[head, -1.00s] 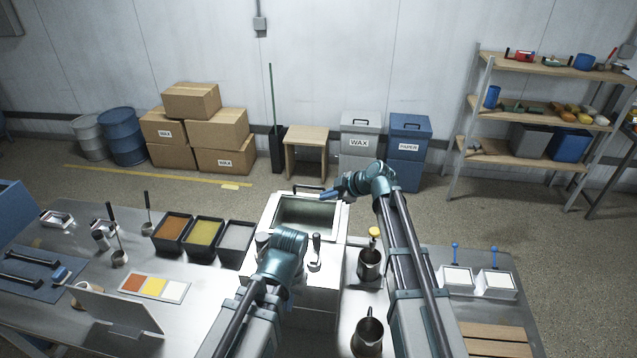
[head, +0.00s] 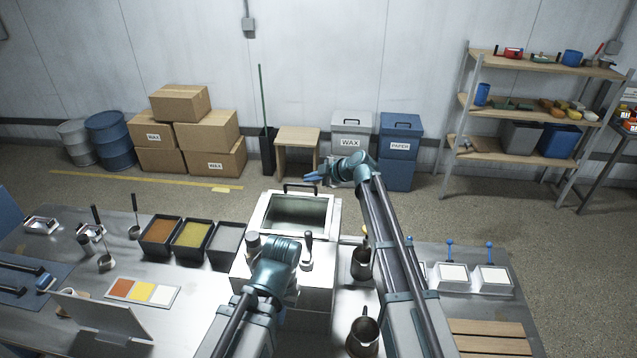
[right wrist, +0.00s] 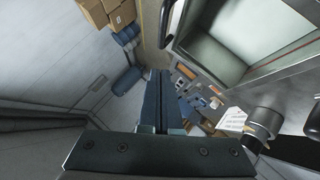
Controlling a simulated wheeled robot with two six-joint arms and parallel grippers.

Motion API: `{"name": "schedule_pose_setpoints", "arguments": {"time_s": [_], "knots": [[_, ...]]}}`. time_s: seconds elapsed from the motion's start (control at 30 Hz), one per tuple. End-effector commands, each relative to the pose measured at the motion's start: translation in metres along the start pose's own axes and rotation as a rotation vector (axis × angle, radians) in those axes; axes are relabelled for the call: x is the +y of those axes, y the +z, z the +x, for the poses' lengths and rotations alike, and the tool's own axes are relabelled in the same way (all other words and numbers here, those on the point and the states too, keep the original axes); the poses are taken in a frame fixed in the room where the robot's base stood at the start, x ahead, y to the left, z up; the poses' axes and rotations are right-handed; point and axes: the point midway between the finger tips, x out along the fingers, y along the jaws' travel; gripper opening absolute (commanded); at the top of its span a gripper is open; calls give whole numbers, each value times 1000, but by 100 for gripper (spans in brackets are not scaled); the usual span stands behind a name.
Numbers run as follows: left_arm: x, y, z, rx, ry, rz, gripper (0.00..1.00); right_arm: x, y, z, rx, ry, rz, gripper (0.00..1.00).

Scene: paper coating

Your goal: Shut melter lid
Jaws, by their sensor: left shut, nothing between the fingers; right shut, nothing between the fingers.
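The melter (head: 255,269) is a pale metal box standing in the middle of the bench. A pale frame (head: 262,214) around a grey-green recess shows at its top, with the dark lid handle (head: 300,187) at the far edge. The lid's exact tilt is hard to tell. My right gripper (head: 313,177) is shut and empty, just beyond and right of the handle, apparently apart from it. In the right wrist view its fingers (right wrist: 158,100) are together, with the handle (right wrist: 167,18) beside them. My left gripper (head: 275,255) is at the melter's front, its fingertips hidden.
A small lever (head: 307,245) stands at the melter's front. Wax trays (head: 192,238) lie to its left. Metal jugs (head: 362,333) stand to its right, partly behind my right arm. A wooden stool (head: 298,135) and lidded bins (head: 400,138) stand behind the bench on open floor.

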Motion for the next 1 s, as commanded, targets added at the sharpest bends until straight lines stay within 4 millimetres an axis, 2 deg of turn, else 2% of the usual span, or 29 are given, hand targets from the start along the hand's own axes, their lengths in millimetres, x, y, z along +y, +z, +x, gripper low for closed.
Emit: {"name": "schedule_pose_setpoints", "arguments": {"time_s": [0.03,0.1,0.2,0.3,0.47,0.87,1.0], "knots": [[1,-1,13,0,0,2,0,-2,4,17,1,-1,-2,0],[2,-2,21,1,0,3,0,-2,4,32,2,0,-2,0],[3,-2,34,1,0,1,0,-2,6,52,1,0,0,0],[4,-3,46,2,0,0,0,-2,19,61,0,1,1,0],[5,-4,55,3,0,-1,0,-1,28,69,0,1,0,0],[5,-4,56,3,0,-2,0,0,29,70,0,0,0,0],[6,-5,66,3,0,-2,0,-3,37,78,0,0,0,0]]}}
